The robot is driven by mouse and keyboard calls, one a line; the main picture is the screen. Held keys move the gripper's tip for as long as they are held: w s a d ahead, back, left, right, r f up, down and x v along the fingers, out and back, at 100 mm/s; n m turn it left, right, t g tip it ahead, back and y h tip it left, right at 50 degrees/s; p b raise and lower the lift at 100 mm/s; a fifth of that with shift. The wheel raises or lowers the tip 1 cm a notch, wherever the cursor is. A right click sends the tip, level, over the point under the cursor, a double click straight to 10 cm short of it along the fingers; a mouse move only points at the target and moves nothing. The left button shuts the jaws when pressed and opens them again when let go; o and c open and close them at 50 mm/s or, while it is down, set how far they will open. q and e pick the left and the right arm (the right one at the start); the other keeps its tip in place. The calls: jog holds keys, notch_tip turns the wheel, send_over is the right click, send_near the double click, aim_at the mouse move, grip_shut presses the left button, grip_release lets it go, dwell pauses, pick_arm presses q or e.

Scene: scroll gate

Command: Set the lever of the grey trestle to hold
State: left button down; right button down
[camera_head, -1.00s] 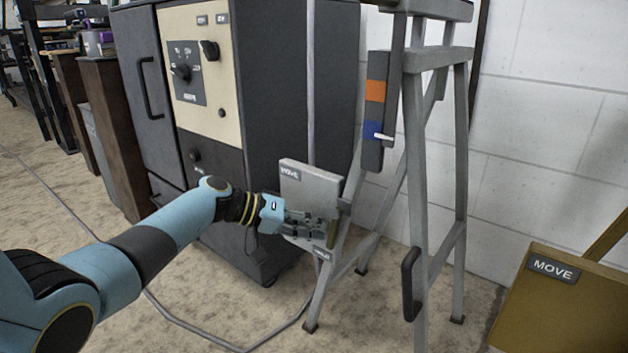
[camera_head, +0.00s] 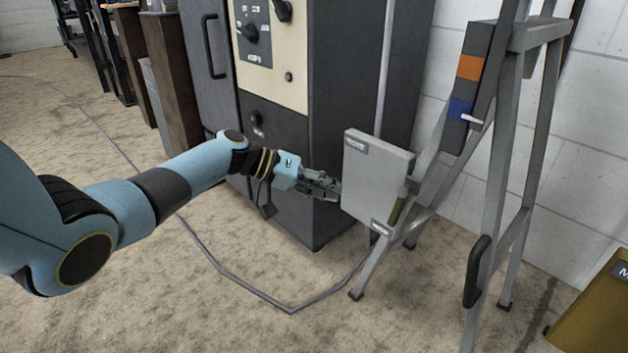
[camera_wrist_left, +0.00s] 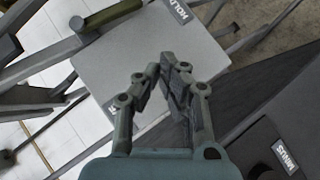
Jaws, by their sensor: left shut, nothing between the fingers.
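The grey trestle (camera_head: 497,170) stands right of centre in the head view. A grey plate (camera_head: 375,175) on it has a label at its top and another at its bottom. An olive lever grip (camera_head: 397,211) shows at the plate's lower right edge, beside the bottom label; in the wrist view the grip (camera_wrist_left: 108,17) lies near the label reading HOLD (camera_wrist_left: 176,12). My left gripper (camera_head: 337,188) is shut and empty at the plate's left edge, away from the lever; its fingers (camera_wrist_left: 162,66) overlap the plate in the wrist view. My right gripper is out of view.
A dark cabinet (camera_head: 335,110) with a cream control panel stands behind my left arm. The trestle's indicator strip has orange (camera_head: 470,67) and blue (camera_head: 459,108) patches, with a white pointer at the blue. An ochre box (camera_head: 595,315) stands at lower right.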

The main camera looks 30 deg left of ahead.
pick_arm(q)
jog(key=shift+s+a+r, duration=0.1)
jog(key=shift+s+a, duration=0.25)
jog(key=shift+a, duration=0.35)
jog(key=shift+s+a+r, duration=0.1)
jog(key=shift+s+a, duration=0.2)
jog(key=shift+a, duration=0.35)
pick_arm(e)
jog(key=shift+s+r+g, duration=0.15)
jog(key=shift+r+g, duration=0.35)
pick_arm(q)
jog(key=shift+f, duration=0.1)
